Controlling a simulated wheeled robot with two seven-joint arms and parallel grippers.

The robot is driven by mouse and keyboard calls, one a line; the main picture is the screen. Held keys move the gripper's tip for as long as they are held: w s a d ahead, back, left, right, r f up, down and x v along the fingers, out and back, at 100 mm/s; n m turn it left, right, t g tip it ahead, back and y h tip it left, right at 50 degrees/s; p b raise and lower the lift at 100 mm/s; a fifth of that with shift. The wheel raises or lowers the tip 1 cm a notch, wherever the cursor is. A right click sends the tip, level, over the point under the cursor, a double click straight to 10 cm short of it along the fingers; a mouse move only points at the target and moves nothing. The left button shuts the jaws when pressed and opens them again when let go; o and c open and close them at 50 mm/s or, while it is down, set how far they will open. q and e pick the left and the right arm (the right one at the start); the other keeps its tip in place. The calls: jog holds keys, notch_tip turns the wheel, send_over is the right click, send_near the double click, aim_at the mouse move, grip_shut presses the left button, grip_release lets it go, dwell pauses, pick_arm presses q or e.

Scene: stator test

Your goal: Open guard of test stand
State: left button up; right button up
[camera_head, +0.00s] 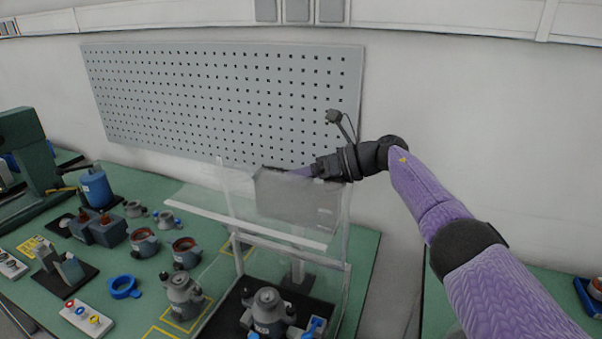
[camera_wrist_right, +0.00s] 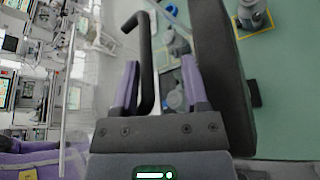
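The test stand's guard is a clear panel with a pale edge strip (camera_head: 250,226), set in a thin light frame over the stand at the front edge of the bench. The panel sticks out to the left, tilted. My right gripper (camera_head: 303,173) is at the top of the guard, by a grey box-like part (camera_head: 290,200). In the right wrist view, my right gripper (camera_wrist_right: 160,85) has its fingers apart. A bent black handle (camera_wrist_right: 146,65) runs between them, close to the left finger; I cannot tell whether they touch. My left gripper is not in view.
A stator-like grey part (camera_head: 268,312) stands under the guard on a dark base. Grey housings (camera_head: 183,293), a blue ring (camera_head: 124,287) and a blue canister (camera_head: 96,187) stand on the green bench to the left. A perforated board (camera_head: 220,95) hangs behind.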

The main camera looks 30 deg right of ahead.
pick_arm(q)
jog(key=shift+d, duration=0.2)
pick_arm(e)
jog(key=shift+d+r, duration=0.1)
jog(key=shift+r, duration=0.05)
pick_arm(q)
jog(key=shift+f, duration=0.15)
pick_arm(e)
jog(key=v, duration=0.9)
jog(key=shift+s+d, duration=0.25)
jog(key=shift+s, duration=0.05)
